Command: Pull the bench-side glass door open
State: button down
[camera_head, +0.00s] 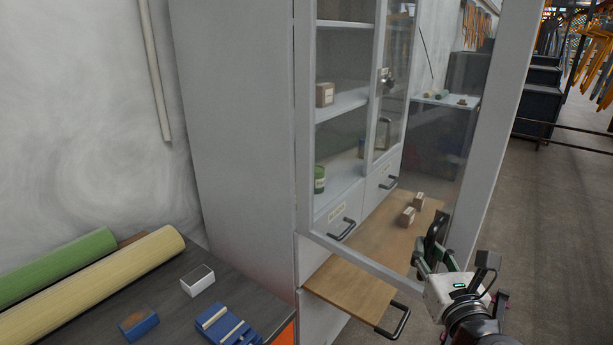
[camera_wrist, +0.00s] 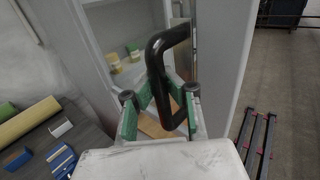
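The bench-side glass door (camera_head: 369,265) has a grey frame and stands swung out from the cabinet at an angle, hinged at its left side. Its black loop handle (camera_head: 435,232) sits on the right stile, and the handle also shows large in the wrist view (camera_wrist: 157,62). My gripper (camera_head: 436,262) is at the handle. In the wrist view my gripper (camera_wrist: 163,88) has its green-padded fingers on either side of the handle's bar, and it appears shut on it. The exact contact is partly hidden.
The cabinet (camera_head: 240,120) holds small boxes and a green can (camera_head: 319,179). A wooden pull-out board (camera_head: 350,285) with two small boxes extends below the door. A dark bench (camera_head: 180,300) with rolls and blue items stands left. Open floor (camera_head: 550,220) lies right.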

jog(key=shift+s+d+f, duration=0.1)
jog(key=shift+s, duration=0.05)
jog(key=c, duration=2)
grip_release()
jog(key=shift+s+d, duration=0.15)
jog(key=o, duration=0.3)
jog(key=shift+r, duration=0.25)
